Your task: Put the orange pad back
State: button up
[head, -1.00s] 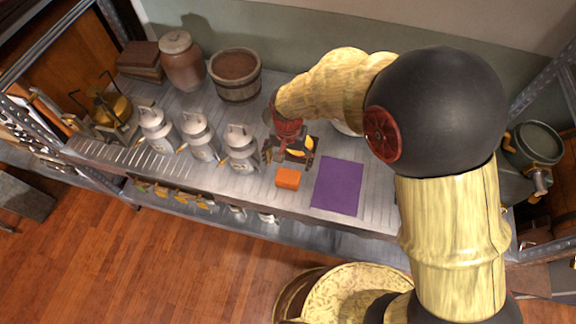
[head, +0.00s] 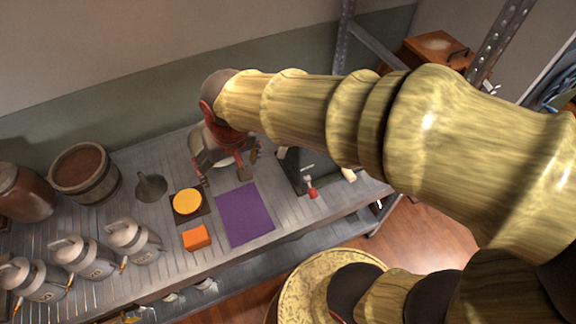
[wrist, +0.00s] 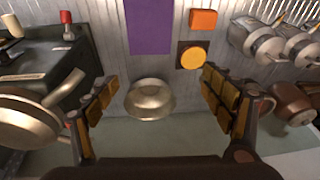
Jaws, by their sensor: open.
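An orange block (head: 197,237) lies on the metal shelf near its front edge, left of a flat purple sheet (head: 245,214). Behind the block, a round yellow-orange disc (head: 187,202) sits on a dark square plate (head: 205,212). In the wrist view the orange block (wrist: 203,19) and the disc (wrist: 194,57) lie beyond my gripper (wrist: 160,84). My gripper is open and empty, with its fingers either side of a metal bowl (wrist: 150,99) but apart from it. In the head view my gripper (head: 228,165) is above the shelf's back part and partly covers the bowl.
Metal cans (head: 135,240), a wooden bucket (head: 86,173) and a grey funnel (head: 151,186) stand to the left. A dark device (head: 305,168) with a red-tipped lever stands right of the purple sheet. The wall is close behind. The purple sheet is bare.

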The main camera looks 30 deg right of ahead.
jog(key=s+d+r+t, duration=0.2)
jog(key=s+d+r, duration=0.4)
jog(key=s+d, duration=0.4)
jog(key=shift+s+r+t+h, duration=0.2)
jog(key=shift+s+t+h, duration=0.15)
jog(key=shift+s, duration=0.2)
